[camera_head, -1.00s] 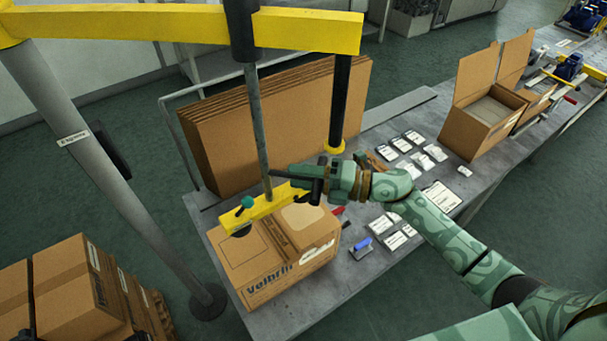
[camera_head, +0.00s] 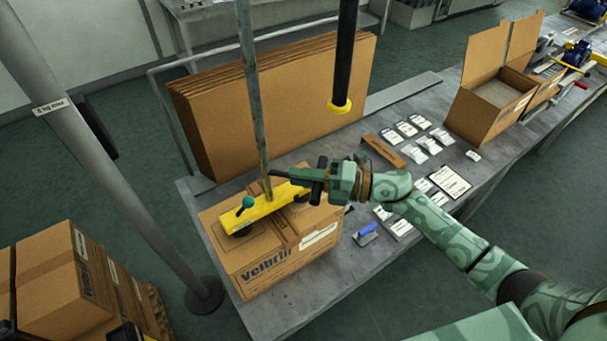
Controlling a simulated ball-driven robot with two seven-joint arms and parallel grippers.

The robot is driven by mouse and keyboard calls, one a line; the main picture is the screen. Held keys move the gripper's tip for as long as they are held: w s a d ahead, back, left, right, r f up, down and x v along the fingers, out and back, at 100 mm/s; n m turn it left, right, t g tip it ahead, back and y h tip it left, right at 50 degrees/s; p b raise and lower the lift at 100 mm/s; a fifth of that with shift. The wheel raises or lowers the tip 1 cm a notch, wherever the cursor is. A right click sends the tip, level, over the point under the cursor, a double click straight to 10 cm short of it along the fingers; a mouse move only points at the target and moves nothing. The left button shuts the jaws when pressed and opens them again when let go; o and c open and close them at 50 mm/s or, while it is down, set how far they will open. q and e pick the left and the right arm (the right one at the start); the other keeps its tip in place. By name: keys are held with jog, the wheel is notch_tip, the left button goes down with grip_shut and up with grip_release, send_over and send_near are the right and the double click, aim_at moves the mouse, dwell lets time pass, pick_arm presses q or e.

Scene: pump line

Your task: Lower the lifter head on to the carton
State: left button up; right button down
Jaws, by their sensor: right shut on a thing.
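The lifter head (camera_head: 262,207) is a yellow bar with a teal knob at its left end and a dark suction pad beneath that end. It hangs from a grey rod (camera_head: 250,90). The carton (camera_head: 275,262), marked "Velbrin" or similar, stands closed on the grey table. The left pad appears at the carton's top; I cannot tell if it presses on it. My right gripper (camera_head: 312,182) is shut on the lifter head's right end, probably its handle; the gripper hides the exact grip. My left gripper is not in view.
Flat cardboard sheets (camera_head: 280,100) stand behind the carton. A black hanging tube (camera_head: 343,60) with a yellow end is right of the rod. A grey post (camera_head: 110,190) stands left. Small packets (camera_head: 420,140), a blue-handled tool (camera_head: 366,234) and an open box (camera_head: 490,105) lie rightward.

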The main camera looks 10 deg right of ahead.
jog(key=shift+f, duration=0.15)
jog(key=c, duration=1.2)
grip_release()
jog(key=shift+c, duration=0.2)
jog(key=b+v, duration=0.3)
jog(key=v, duration=1.3)
jog(key=shift+d+b, duration=0.2)
jog(key=shift+b, duration=0.15)
